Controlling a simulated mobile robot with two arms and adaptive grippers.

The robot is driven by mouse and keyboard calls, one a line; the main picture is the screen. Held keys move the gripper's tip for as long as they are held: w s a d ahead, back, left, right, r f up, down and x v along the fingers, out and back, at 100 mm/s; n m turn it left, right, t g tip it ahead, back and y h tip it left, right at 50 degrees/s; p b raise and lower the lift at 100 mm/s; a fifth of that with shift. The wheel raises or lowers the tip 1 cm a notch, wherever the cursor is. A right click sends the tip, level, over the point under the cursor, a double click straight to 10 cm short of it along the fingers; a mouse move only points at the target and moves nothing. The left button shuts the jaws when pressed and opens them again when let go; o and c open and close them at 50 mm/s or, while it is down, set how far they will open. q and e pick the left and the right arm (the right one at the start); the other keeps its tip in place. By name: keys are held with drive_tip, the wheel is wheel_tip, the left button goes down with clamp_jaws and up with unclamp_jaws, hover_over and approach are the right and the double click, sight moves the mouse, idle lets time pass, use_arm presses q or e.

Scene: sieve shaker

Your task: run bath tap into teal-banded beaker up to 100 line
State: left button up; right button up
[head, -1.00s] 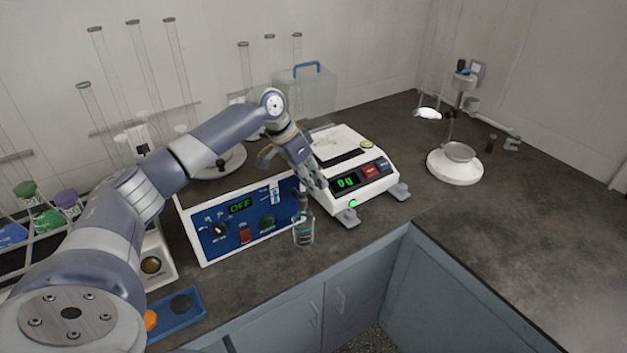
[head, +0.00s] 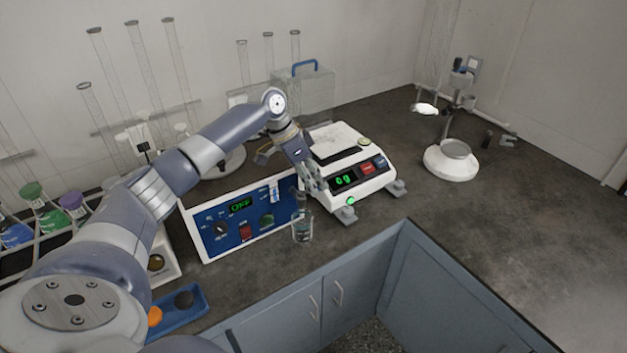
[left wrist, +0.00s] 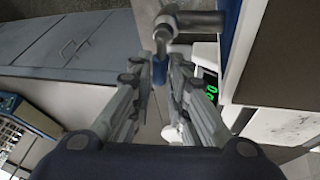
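The bath (head: 232,238) has a blue front panel with knobs and a display that seems to read OFF. A small clear beaker (head: 302,229) stands upright before its right end; its band and any water level are too small to tell. My left gripper (head: 311,187) is just above the beaker, at the bath's right end. In the left wrist view a grey metal tap (left wrist: 185,21) has a blue tip (left wrist: 160,70). This tip sits between the open fingers of my left gripper (left wrist: 160,76), with no clear grip on it. My right gripper is not in view.
A white balance (head: 372,182) with a green display stands close right of the gripper. A white stand (head: 452,163) is further right. A rack of coloured caps (head: 42,215) and a blue tray (head: 192,313) are at left. The counter edge is close before the beaker.

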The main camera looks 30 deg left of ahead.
use_arm(q)
drive_tip(key=shift+o, duration=1.1)
drive_tip(key=shift+r, duration=0.1)
drive_tip(key=v, duration=1.1)
drive_tip(key=shift+a+r, duration=0.25)
drive_tip(key=shift+r, duration=0.1)
